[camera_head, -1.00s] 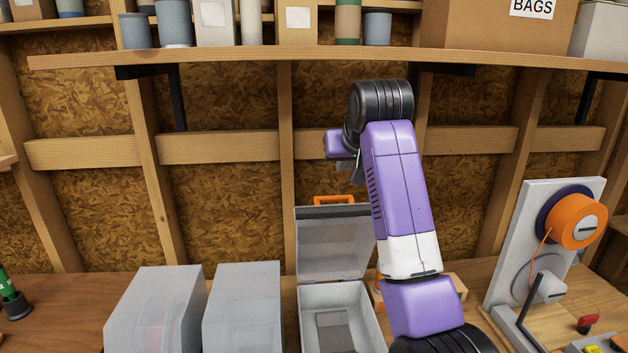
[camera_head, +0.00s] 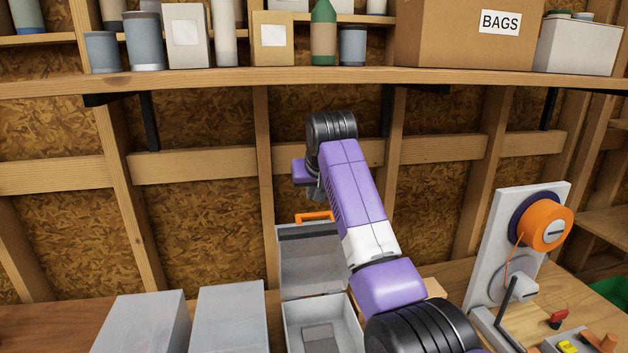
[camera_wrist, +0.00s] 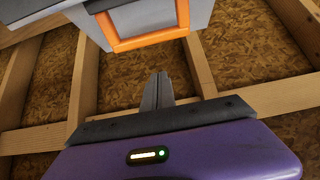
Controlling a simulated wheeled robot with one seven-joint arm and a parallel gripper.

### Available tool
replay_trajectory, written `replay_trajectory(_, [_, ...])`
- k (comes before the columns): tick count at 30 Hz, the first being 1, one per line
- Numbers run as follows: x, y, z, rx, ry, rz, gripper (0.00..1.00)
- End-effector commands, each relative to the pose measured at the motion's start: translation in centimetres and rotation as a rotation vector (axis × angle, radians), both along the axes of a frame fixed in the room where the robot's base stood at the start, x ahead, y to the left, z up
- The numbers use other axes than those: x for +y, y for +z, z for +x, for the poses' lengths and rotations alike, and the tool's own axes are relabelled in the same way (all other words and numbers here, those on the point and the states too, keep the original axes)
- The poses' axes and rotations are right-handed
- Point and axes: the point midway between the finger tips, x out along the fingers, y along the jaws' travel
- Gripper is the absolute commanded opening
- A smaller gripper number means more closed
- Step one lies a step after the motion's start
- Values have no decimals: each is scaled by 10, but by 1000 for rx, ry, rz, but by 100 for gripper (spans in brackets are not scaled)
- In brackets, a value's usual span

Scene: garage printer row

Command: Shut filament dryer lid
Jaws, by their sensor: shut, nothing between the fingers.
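The filament dryer (camera_head: 325,318) is a grey box on the bench in the head view, with its inside showing. Its lid (camera_head: 308,262) stands open and upright at the back, with an orange handle (camera_head: 314,217) on top. In the wrist view the orange handle (camera_wrist: 150,42) and part of the grey lid (camera_wrist: 155,18) show at the upper middle. My gripper (camera_wrist: 157,90) is shut and empty, apart from the handle in that picture. In the head view my arm hides most of the gripper, which is above the lid, near the back wall.
Two closed grey boxes stand left of the dryer, one beside it (camera_head: 228,318) and one further left (camera_head: 143,322). A spool stand (camera_head: 515,250) with orange filament is at the right. A loaded wooden shelf (camera_head: 300,78) runs above my arm. The stud wall is close behind.

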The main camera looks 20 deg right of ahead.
Motion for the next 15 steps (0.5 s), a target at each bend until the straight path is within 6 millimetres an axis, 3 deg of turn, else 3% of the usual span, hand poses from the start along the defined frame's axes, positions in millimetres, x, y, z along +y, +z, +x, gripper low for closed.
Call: replay_trajectory(15, [5, -14, -32, 0, 1, 1, 0])
